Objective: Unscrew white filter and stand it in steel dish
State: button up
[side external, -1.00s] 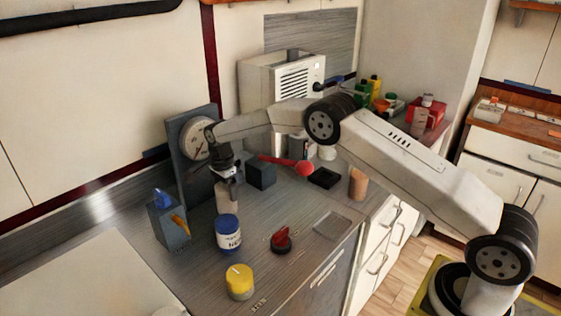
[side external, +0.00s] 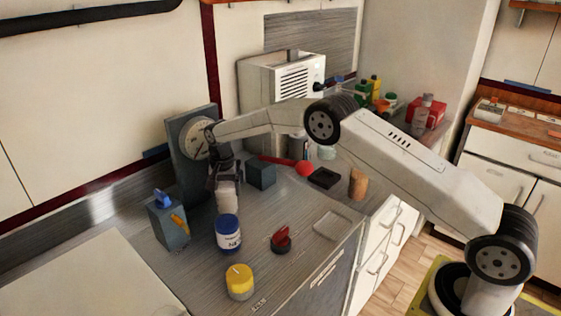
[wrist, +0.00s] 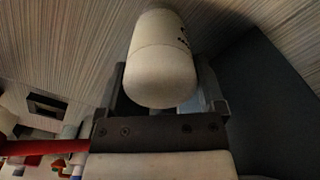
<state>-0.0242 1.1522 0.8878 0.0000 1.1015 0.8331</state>
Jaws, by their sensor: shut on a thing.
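The white filter (side external: 228,196) is a pale cylinder below my gripper (side external: 226,180), in front of the upright grey board. In the wrist view the filter (wrist: 160,60) fills the space between the two dark fingers of my gripper (wrist: 165,92), with its rounded end toward the camera and dark print on its side. My gripper is shut on it. Its far end is hard to see, so I cannot tell whether it touches the counter. A flat pale grey square (side external: 332,226) at the counter's right front may be the steel dish.
The grey board (side external: 184,165) with a round dial stands behind my gripper. A yellow pot (side external: 239,282), red knob (side external: 281,240), black tray (side external: 325,178) and brown cylinder (side external: 357,184) stand around.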

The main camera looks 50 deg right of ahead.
jog(key=n, duration=0.6)
dwell(0.3)
jog(key=o, duration=0.9)
jog(key=shift+o, duration=0.2)
jog(key=m, duration=1.3)
jog(key=shift+m, duration=2.6)
